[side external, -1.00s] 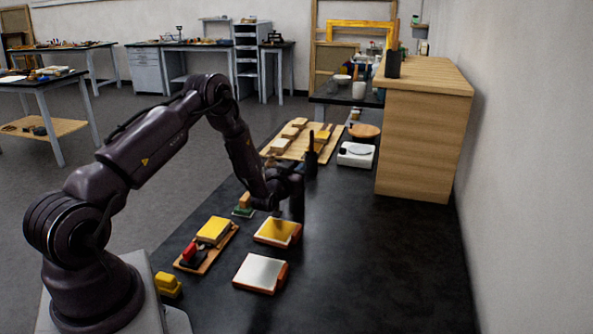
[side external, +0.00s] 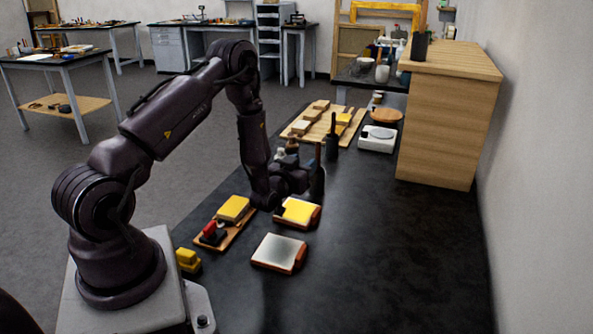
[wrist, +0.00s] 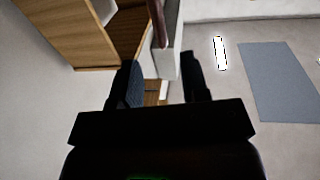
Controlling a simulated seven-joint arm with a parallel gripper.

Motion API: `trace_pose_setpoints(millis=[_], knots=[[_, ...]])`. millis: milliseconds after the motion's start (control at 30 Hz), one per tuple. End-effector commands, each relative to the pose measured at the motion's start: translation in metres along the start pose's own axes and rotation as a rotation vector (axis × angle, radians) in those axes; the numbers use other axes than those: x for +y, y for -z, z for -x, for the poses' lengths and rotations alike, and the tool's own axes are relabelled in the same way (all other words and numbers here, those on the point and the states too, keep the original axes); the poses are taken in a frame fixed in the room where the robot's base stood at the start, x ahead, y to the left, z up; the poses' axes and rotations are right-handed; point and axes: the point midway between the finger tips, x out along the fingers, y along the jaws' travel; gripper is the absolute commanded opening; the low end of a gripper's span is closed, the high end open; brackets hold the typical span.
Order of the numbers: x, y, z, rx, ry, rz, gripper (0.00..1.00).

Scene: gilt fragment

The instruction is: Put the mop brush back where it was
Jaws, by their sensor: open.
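I cannot pick out the mop brush with certainty. My gripper (side external: 303,180) is low over the table, beside the yellow-topped pad (side external: 297,211). In the wrist view my gripper (wrist: 160,82) has its two dark fingers apart. A pale block with a brown part (wrist: 167,50) shows beyond and between the fingertips, its identity unclear.
A white-topped pad (side external: 279,252), a tray with a yellow block and a red piece (side external: 240,237), and a yellow block (side external: 188,258) lie near my base. A board with blocks (side external: 302,128), a white scale (side external: 377,139) and the wooden cabinet (side external: 440,130) stand farther back. The table's right front is clear.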

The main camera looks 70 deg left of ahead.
Motion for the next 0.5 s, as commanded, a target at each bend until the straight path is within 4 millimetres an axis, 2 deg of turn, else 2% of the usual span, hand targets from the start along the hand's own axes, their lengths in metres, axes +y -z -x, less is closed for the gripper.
trace_pose_setpoints(millis=[133, 300, 367, 500], knots=[[0.001, -0.001, 0.023, -0.003, -0.001, 0.0, 0.41], [0.003, 0.004, 0.032, -0.007, -0.008, 0.001, 0.41], [0.009, 0.012, 0.029, -0.023, -0.023, 0.003, 0.41], [0.038, 0.049, 0.019, -0.115, -0.096, 0.005, 0.41]])
